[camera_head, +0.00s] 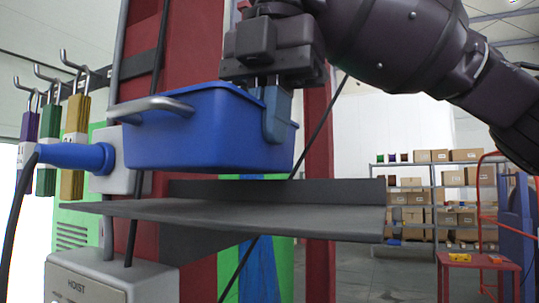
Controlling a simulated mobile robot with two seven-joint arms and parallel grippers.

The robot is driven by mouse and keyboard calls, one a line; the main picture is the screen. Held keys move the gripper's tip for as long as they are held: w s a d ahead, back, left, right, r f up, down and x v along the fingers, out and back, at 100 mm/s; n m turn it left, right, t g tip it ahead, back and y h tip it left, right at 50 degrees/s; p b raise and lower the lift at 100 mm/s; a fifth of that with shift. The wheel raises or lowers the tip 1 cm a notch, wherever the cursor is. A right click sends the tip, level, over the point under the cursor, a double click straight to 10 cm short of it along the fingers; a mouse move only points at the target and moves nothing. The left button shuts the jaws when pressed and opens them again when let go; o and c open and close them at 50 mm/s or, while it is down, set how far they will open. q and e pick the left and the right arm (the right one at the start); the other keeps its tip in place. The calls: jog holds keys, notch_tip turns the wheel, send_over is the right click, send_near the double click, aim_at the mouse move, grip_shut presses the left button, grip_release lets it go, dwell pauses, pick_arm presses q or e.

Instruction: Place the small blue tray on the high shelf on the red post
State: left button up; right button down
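The small blue tray (200,135) is in the upper middle of the head view, roughly level, with a grey handle (150,106) at its left end. My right gripper (270,112) comes from above and is shut on the tray's wall near its right end. One finger covers part of the outer wall. The high shelf (250,216), a dark grey plate with a raised back lip, is on the red post (318,170). The tray appears above the shelf, with a gap below it. The tray's inside is hidden. My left gripper is not in view.
A grey hoist box (110,283) stands below the shelf at left. A blue plug (75,156) with a dark cable and hanging coloured tags (76,115) are left of the tray. Dark cables run by the post. Shelving with boxes (430,200) and a red table (475,262) are far right.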

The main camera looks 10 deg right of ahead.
notch_tip(320, 180, down, 3)
jog(key=shift+f, duration=0.2)
jog(key=shift+f, duration=0.1)
jog(key=c, duration=1.4)
grip_release()
jog(key=shift+o, duration=0.2)
notch_tip(320, 180, up, 12)
jog(key=shift+s+d+p, duration=0.3)
jog(key=shift+d+p, duration=0.05)
